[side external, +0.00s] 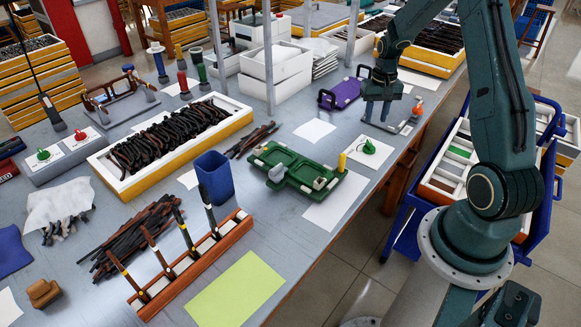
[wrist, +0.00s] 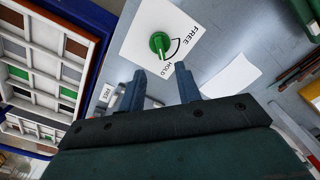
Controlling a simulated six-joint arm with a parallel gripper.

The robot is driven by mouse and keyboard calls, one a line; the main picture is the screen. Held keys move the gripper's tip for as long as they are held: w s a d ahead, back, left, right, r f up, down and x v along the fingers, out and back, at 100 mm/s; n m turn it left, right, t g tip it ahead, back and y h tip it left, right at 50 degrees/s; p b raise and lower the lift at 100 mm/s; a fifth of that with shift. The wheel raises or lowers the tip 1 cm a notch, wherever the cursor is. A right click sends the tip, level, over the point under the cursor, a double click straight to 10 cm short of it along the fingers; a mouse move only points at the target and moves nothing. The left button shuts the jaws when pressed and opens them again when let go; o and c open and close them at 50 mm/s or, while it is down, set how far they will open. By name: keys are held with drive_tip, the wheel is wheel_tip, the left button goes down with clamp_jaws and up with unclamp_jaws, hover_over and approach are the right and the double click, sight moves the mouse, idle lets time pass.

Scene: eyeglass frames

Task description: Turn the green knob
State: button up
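A green knob (side external: 369,147) stands on a white card (side external: 354,158) near the table's right edge. My gripper (side external: 377,119) is open and empty, pointing down above the table just behind the knob. In the wrist view, its two fingertips (wrist: 160,69) are spread apart, just below the knob in the picture. I see no contact with the knob.
A green fixture (side external: 290,167) lies left of the knob, with a yellow peg (side external: 342,162) between them. Another green knob (side external: 43,155) is at far left.

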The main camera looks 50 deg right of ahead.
sight(370, 143)
wheel_tip(370, 143, down, 10)
drive_tip(key=shift+r, duration=0.25)
idle(0.4)
clamp_jaws()
